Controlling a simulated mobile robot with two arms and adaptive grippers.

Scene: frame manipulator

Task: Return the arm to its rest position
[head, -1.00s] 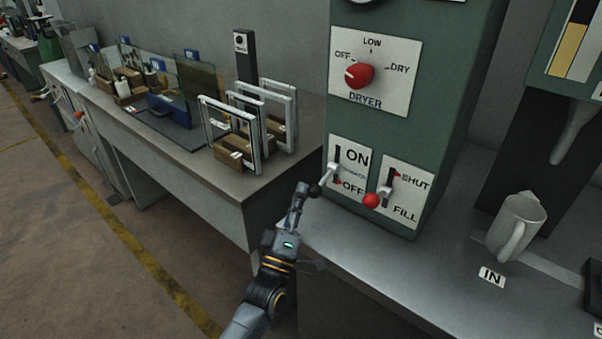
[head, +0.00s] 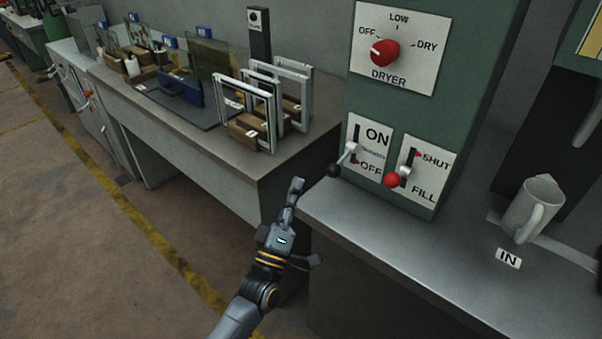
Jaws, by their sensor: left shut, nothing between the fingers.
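My left gripper (head: 296,187) is shut and empty. It points away from me, in front of the gap between the long grey bench and the grey counter. It is apart from the ON/OFF lever (head: 341,162), whose dark knob is a little to its right and above it. My left arm comes in from the bottom of the view. My right gripper is out of view.
A green machine (head: 408,112) stands on the grey counter (head: 420,242), with a red dryer knob (head: 384,53) and a red-knobbed SHUT/FILL lever (head: 395,179). A light mug (head: 528,210) stands to the right. The bench (head: 205,150) holds upright frames (head: 246,112). Floor at left is clear.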

